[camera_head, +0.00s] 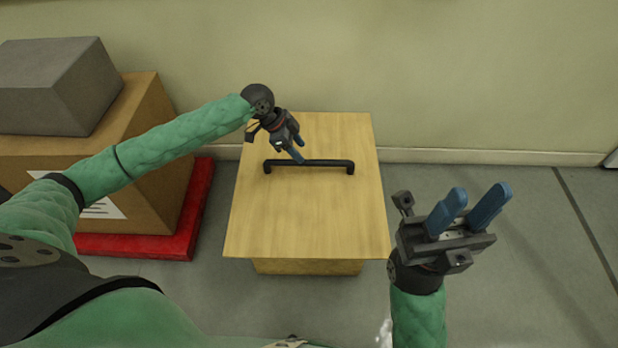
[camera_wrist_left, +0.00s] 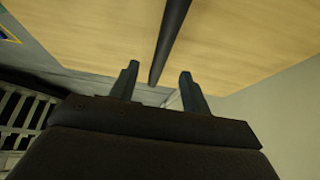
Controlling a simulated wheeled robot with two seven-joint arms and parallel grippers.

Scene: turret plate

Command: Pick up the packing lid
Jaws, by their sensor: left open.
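The packing lid (camera_head: 300,220) is a flat light-wood panel on top of a wooden box, with a black bar handle (camera_head: 325,163) across it. My left gripper (camera_head: 298,152) is over the lid at the left part of the handle. In the left wrist view, its two fingers (camera_wrist_left: 160,82) are open, with the handle (camera_wrist_left: 170,40) running between them in the picture; I cannot tell whether they touch it. The lid (camera_wrist_left: 100,35) fills the upper part of that view. My right gripper (camera_head: 468,210) is open and empty, to the right of the lid and apart from it.
The box body (camera_head: 305,267) shows below the lid's front edge. At the left, a grey box (camera_head: 45,95) rests on a brown carton (camera_head: 150,150) on a red base (camera_head: 195,215). A wall (camera_head: 450,70) stands behind. The floor (camera_head: 540,270) at the right is clear.

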